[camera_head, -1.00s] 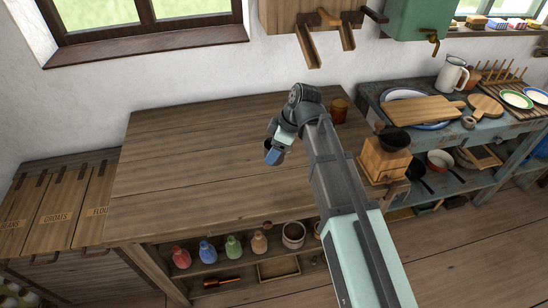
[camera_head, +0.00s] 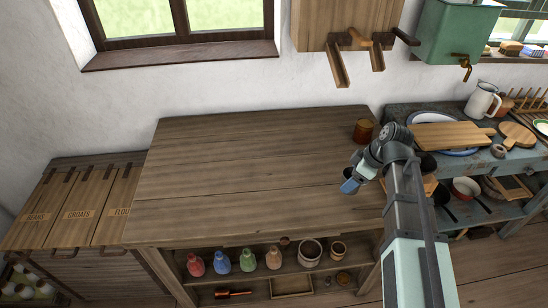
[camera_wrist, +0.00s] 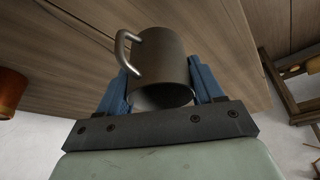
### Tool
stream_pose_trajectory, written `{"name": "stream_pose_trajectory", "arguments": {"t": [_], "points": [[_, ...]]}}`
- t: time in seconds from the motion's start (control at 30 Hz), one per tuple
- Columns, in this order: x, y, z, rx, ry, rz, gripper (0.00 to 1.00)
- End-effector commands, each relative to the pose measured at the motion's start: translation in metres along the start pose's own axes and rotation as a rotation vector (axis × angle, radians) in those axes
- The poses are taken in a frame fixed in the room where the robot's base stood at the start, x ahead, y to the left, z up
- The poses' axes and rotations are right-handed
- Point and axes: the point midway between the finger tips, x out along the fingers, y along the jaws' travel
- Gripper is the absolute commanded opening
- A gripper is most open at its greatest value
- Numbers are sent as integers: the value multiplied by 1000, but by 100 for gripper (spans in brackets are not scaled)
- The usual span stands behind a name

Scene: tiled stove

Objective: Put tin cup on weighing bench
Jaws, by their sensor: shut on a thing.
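The tin cup (camera_wrist: 163,62) is a dark grey metal mug with its handle to the left in the wrist view. The blue fingers of my gripper (camera_wrist: 161,86) are shut on it, one on each side of its body. In the head view my gripper (camera_head: 351,180) is over the right end of a large wooden bench (camera_head: 240,175), which I take as the weighing bench. The cup is small and hard to make out there. Planks fill the wrist view behind the cup, with an edge to its right. The gap between cup and planks cannot be told.
An amber jar (camera_head: 363,131) stands at the bench's back right corner. A wooden box with a dark bowl, partly behind my arm, and a blue side table (camera_head: 400,116) with boards and plates stand to the right. The bench's middle and left are clear.

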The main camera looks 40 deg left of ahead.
Motion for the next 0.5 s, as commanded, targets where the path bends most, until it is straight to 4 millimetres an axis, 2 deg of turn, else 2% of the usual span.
{"name": "stream_pose_trajectory", "arguments": {"t": [0.03,0.3,0.5], "points": [[3,-6,1,-34,0,-17,31],[2,-5,-2,-166,1,-70,31],[5,8,-10,-184,1,-77,31]]}}
